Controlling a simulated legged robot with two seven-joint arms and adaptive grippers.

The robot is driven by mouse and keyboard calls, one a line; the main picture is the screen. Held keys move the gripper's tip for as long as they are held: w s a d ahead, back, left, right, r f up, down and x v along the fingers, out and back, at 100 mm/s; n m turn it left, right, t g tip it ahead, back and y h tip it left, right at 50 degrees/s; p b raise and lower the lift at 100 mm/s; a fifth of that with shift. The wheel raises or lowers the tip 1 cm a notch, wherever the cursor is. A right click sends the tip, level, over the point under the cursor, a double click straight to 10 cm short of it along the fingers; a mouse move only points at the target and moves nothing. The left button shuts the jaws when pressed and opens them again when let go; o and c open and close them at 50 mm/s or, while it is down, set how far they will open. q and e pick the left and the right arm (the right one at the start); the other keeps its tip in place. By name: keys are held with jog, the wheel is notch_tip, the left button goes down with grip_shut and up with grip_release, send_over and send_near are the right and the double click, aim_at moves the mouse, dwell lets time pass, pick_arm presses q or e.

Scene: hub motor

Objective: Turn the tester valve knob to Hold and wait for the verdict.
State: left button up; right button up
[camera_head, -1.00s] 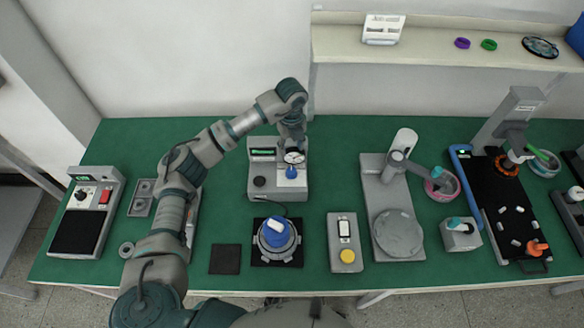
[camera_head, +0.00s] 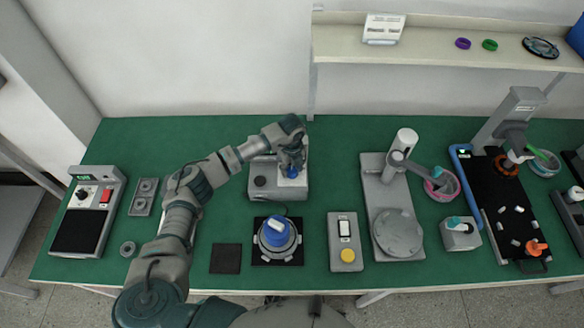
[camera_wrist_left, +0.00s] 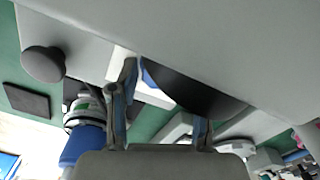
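The tester (camera_head: 262,181) is a light grey box at the middle back of the green table, with a round dark button on its top. Its blue valve knob (camera_head: 292,173) shows just below my left gripper (camera_head: 292,166) in the head view. The gripper hangs over the tester's right part and hides the gauge and most of the display. In the left wrist view the two fingers (camera_wrist_left: 160,115) stand apart, with a blue edge and a dark round shape beyond the gap. I cannot tell whether they touch the knob. My right gripper is not in view.
A hub motor with a blue top (camera_head: 277,234) sits on a black pad in front of the tester. A box with a yellow button (camera_head: 345,242) and a grey press (camera_head: 394,205) stand to the right. A black-topped meter (camera_head: 86,212) is at the left.

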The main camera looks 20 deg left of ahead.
pick_arm(q)
jog(key=c, duration=0.7)
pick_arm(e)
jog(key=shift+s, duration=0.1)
pick_arm(q)
jog(key=shift+m, duration=0.4)
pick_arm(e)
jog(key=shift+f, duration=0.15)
pick_arm(q)
jog(key=shift+m+b, duration=0.35)
jog(key=shift+m, duration=0.75)
jog(key=m+b, duration=0.1)
jog(key=m, duration=0.2)
jog(key=shift+r+m+b, duration=0.1)
jog(key=shift+m+b, duration=0.65)
jog(key=shift+m, duration=1.35)
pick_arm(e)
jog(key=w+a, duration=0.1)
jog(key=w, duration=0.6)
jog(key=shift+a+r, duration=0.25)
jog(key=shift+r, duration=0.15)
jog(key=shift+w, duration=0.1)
